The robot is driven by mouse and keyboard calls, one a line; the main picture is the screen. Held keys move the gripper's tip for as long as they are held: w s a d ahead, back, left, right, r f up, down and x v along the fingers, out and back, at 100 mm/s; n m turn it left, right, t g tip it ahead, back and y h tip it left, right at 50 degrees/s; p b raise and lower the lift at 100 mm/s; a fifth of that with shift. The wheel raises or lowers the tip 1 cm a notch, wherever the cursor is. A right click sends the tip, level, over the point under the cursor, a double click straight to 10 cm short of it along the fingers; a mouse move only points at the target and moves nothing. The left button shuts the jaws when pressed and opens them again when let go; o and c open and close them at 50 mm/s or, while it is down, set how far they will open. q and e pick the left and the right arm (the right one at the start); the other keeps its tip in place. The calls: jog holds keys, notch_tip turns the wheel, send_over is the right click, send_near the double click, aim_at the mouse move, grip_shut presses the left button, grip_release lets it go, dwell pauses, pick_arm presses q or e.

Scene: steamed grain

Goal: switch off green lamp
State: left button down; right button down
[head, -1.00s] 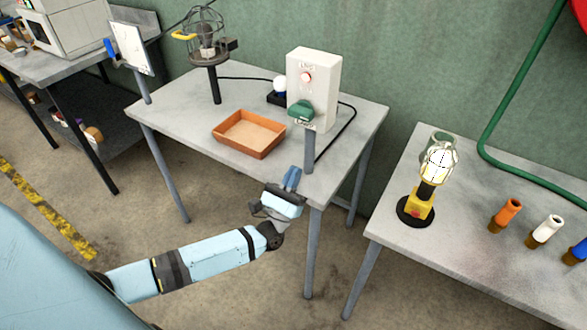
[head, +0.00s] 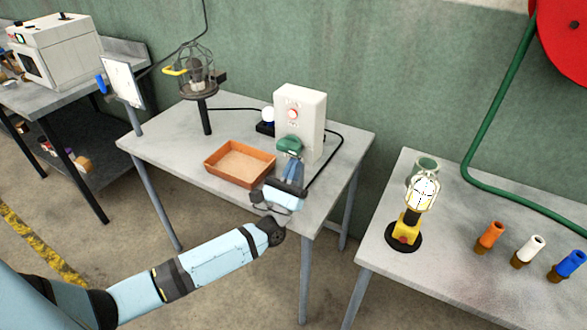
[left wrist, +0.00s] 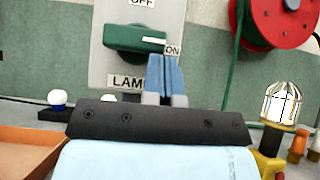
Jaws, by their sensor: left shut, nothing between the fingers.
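A white switch box (head: 312,110) stands on the middle table with a red round button or light and a green rotary knob (head: 289,144) low on its front. In the left wrist view the green knob (left wrist: 135,38) lies horizontally, with its white-marked end beside the "ON" label; part of a "LAMP" label shows below. My left gripper (head: 292,166) is shut and empty, with its blue fingertips (left wrist: 165,75) just below the knob's right end; I cannot tell if they touch it. A caged lamp (head: 422,190) on a yellow base glows on the right table. My right gripper is not in view.
A brown tray (head: 240,164) sits left of my left gripper. A dark caged lamp (head: 197,75) on a post and a small white bulb (head: 268,115) stand behind it. Orange (head: 490,236), white (head: 528,250) and blue (head: 567,265) handles stand on the right table.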

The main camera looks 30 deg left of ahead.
pick_arm(q)
jog(key=shift+d+n+y+b, duration=0.1)
jog(key=shift+n+y+b, duration=0.35)
jog(key=shift+n+y, duration=0.5)
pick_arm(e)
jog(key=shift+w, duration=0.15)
